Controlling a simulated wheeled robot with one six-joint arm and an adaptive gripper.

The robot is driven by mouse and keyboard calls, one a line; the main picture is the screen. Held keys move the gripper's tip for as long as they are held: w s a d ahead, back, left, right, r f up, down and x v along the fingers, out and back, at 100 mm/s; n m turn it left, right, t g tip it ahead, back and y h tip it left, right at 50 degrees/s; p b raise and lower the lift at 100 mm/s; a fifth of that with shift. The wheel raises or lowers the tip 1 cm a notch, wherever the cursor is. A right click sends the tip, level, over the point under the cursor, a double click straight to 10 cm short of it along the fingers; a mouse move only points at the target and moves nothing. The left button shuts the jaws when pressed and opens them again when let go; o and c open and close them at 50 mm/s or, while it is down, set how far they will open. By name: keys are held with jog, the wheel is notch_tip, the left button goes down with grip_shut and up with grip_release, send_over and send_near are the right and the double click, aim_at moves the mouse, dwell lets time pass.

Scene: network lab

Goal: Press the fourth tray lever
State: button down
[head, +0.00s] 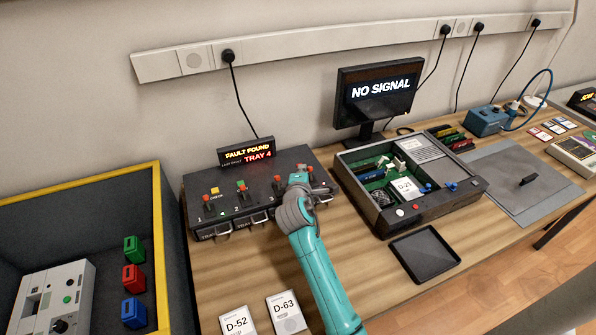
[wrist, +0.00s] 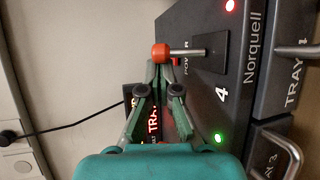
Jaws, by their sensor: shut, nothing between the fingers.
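The dark tray unit (head: 235,207) stands on the bench with a row of small levers on top. The fourth tray lever (wrist: 188,52) has a red ball knob on a silver shaft, beside the printed 4 in the wrist view. My gripper (wrist: 160,70) is shut and empty, its fingertips right beside the red knob; I cannot tell whether they touch. In the head view my arm covers the unit's right part and hides the fingertips. The fault display (head: 246,152) behind the unit reads "FAULT FOUND TRAY 4".
A red light (wrist: 230,5) and a green light (wrist: 218,138) glow on the unit. To the right are an open device (head: 450,208), a monitor (head: 375,95) reading "NO SIGNAL" and a black tray (head: 424,254). Cards D-52 (head: 238,321) and D-63 (head: 287,310) lie in front.

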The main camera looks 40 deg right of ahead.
jog(key=shift+s+a+m+t+h, duration=0.1)
jog(key=shift+s+m+t+h, duration=0.4)
jog(key=shift+t+h, duration=0.4)
dwell(0.7)
jog(key=shift+r, duration=0.1)
jog(key=shift+s+a, duration=0.1)
jog(key=shift+s, duration=0.1)
jog(key=shift+s+a, duration=0.1)
jog(key=shift+s, duration=0.6)
jog(key=v, duration=1.2)
jog(key=shift+f, duration=0.25)
jog(key=shift+s, duration=0.2)
